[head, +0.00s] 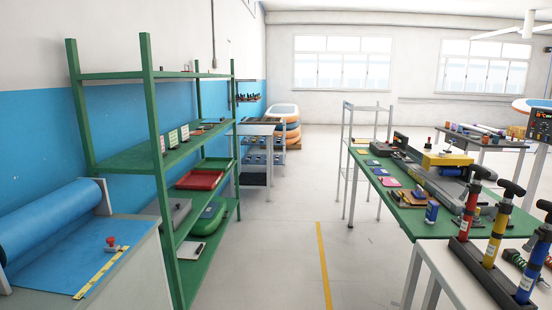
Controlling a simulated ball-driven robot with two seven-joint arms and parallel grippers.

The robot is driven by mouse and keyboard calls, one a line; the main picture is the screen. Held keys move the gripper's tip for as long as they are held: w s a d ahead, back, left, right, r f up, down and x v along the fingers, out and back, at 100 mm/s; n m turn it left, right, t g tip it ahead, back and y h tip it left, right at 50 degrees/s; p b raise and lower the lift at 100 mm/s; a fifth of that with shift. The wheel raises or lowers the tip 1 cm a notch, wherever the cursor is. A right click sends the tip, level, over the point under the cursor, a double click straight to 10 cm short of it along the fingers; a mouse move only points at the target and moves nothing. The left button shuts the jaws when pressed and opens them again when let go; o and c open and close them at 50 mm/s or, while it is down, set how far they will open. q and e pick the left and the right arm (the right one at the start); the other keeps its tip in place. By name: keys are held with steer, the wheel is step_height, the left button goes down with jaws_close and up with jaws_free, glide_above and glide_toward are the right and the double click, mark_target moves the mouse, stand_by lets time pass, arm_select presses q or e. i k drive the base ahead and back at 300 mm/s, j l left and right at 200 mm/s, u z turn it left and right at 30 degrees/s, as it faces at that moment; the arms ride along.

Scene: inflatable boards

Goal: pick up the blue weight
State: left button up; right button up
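I cannot single out the blue weight with certainty. A small dark blue upright item (431,212) stands at the near edge of the green-topped table (408,224) on the right; it may be a can or a weight. Small flat blue pieces (380,171) lie further back on the same table, beside a pink piece (391,182). Neither of my grippers shows in the head view.
A green shelf rack (150,155) and a bench with a blue roll (55,230) stand on the left. A rack of hand pumps (480,272) stands at the near right. The floor aisle with a yellow line (324,265) is clear.

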mark_target(419, 195)
steer(key=i, duration=1.05)
